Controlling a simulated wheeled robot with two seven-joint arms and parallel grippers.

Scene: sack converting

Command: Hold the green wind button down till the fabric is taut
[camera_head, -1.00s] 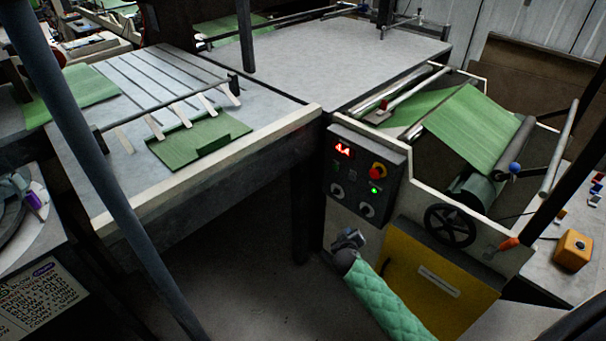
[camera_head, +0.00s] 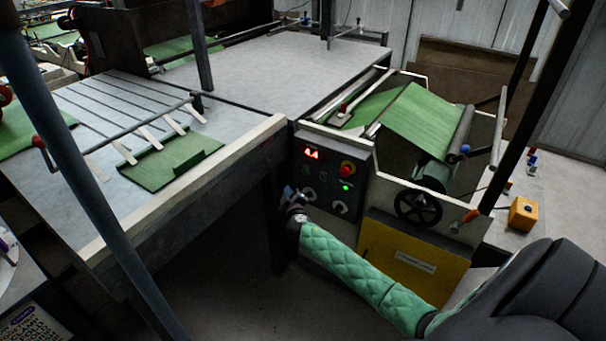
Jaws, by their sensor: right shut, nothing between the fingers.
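The dark control panel (camera_head: 330,160) on the machine's front has a lit green button (camera_head: 346,186) at its right and a dim, dark green one (camera_head: 308,169) at its left. I cannot tell which is the wind button. A red display (camera_head: 311,154) and a red stop button (camera_head: 347,168) sit above. The green fabric (camera_head: 425,118) runs as a smooth sloping sheet to a roller; its tension is hard to judge. My right gripper (camera_head: 290,194), on the green quilted sleeve, is shut and small in view, by the panel's lower left edge. My left gripper is out of view.
A black handwheel (camera_head: 418,206) and a yellow door (camera_head: 400,255) are right of my right arm. The bench edge (camera_head: 190,190) is left of the gripper. An orange box (camera_head: 523,213) stands on the side table. A dark post crosses the left side.

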